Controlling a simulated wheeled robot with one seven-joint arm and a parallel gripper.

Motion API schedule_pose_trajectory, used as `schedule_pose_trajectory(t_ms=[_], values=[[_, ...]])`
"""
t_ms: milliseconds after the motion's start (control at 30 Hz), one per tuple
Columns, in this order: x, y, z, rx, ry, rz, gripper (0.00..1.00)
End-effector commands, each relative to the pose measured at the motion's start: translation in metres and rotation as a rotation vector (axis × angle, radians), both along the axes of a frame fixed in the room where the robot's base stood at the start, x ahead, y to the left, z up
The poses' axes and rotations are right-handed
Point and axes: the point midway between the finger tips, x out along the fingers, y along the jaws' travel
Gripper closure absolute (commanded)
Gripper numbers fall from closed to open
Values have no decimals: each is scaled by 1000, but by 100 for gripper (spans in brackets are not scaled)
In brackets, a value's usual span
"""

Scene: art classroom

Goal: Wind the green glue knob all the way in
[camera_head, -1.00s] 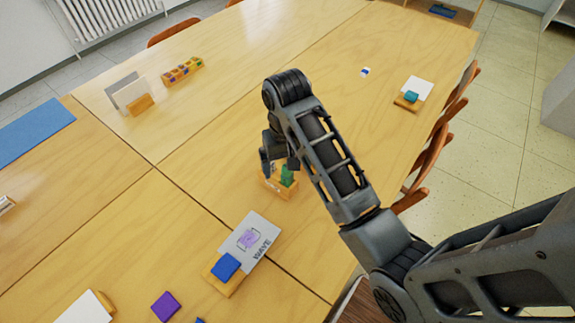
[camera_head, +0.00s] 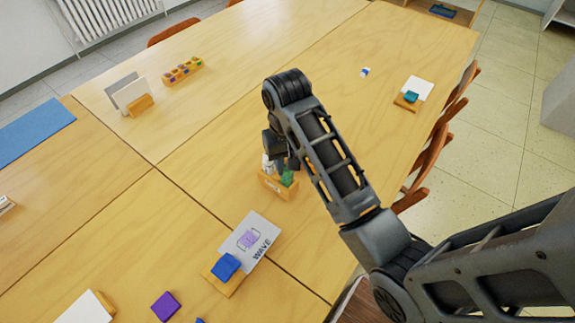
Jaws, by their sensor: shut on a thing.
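The green glue knob (camera_head: 287,179) shows at the right side of a small orange wooden holder (camera_head: 272,190) on the table. A white stick-like item (camera_head: 267,169) stands at the holder's left side. My gripper (camera_head: 284,165) points down over the holder from above and is shut on the green knob. My wrist and forearm hide part of the fingers and of the knob's top, so the exact contact is hard to see.
A WAVE card (camera_head: 262,236) with a blue block (camera_head: 226,266) lies in front of the holder. A purple block (camera_head: 165,306) lies at the front. A row of coloured pots (camera_head: 182,71) stands at the back.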

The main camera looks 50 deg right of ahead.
Motion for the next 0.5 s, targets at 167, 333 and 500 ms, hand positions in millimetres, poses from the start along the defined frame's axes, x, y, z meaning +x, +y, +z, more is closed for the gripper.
schedule_pose_trajectory(t_ms=[167,333,500], values=[[0,0,0,0,0,0,85],[0,0,0,0,0,1,85],[0,-1,0,0,0,115,85]])
